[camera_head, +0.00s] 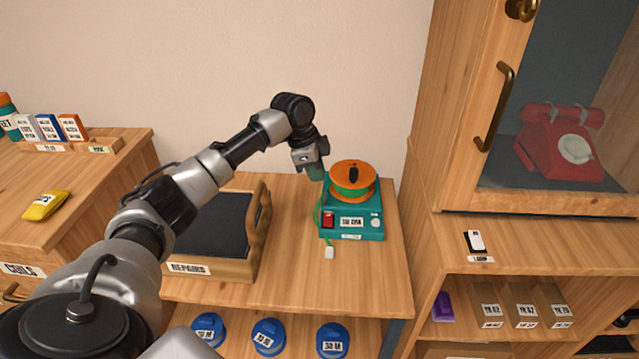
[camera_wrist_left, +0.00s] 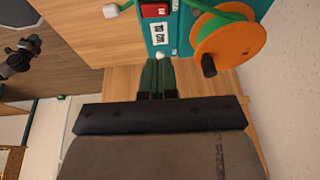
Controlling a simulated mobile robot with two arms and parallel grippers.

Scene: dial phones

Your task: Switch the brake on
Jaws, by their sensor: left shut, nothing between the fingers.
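A teal box (camera_head: 366,229) with an orange spool (camera_head: 352,178) on top stands on the middle wooden table. Its front has a red switch (camera_head: 327,220), a white label and a small round white knob (camera_head: 376,221). I cannot tell which part is the brake. My left gripper (camera_head: 316,172) is shut and empty, just left of the spool and above the box's back left. In the left wrist view its dark green fingers (camera_wrist_left: 157,73) point toward the box; the red switch (camera_wrist_left: 155,10) is at the top edge and the spool (camera_wrist_left: 230,42) at right. My right gripper is not in view.
A green cord hangs off the box's left side to a white plug (camera_head: 329,253) on the table. A REPAIRS tray (camera_head: 250,262) stands left of the box. A cabinet (camera_head: 459,185) with a red phone (camera_head: 563,145) rises at right. The table front is clear.

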